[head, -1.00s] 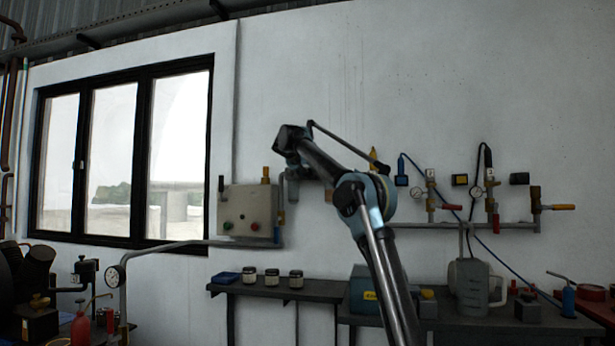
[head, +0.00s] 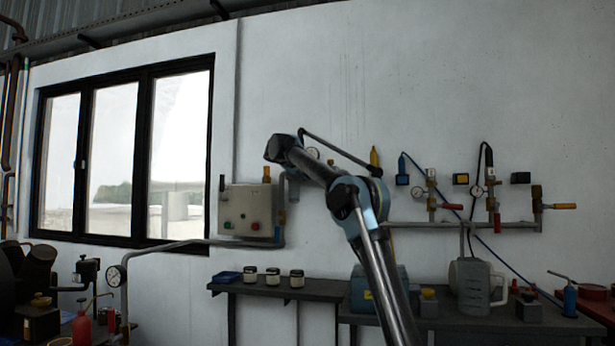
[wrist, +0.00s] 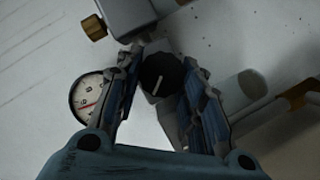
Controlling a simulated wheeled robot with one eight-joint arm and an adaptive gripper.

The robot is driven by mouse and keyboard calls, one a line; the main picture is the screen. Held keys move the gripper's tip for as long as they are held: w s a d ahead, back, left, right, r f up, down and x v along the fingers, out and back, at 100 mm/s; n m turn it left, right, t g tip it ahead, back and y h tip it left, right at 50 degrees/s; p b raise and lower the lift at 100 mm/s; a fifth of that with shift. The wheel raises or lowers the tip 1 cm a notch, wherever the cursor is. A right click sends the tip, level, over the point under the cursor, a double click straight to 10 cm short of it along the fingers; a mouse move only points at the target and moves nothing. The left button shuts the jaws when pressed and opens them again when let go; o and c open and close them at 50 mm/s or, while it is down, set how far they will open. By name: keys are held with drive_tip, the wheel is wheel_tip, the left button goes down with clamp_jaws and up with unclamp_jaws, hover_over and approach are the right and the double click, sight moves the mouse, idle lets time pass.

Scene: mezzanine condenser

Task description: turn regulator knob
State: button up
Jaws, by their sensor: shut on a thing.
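The regulator knob (wrist: 158,73) is black and round with a white pointer line, which points down and slightly left in the wrist view. My gripper (wrist: 163,68) has its two blue-padded fingers on either side of the knob, shut on it. The fingers cover the knob's left and right edges. A white-faced gauge (wrist: 88,98) with a red needle shows left of the left finger, partly covered by it. In the head view my arm hides the knob and the fingertips.
A grey block with a brass fitting (wrist: 94,28) sits above the knob. A control box (head: 248,210) hangs left of my arm. Valves and gauges line the pipe (head: 475,224) at right. Jars (head: 273,276) stand on the bench below. The upper wall is clear.

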drive_tip(key=shift+a, duration=0.1)
drive_tip(key=o, duration=1.1)
drive_tip(key=shift+c, duration=0.2)
drive_tip(key=v, duration=1.1)
drive_tip(key=shift+s+a, duration=0.2)
drive_tip(key=shift+s, duration=0.15)
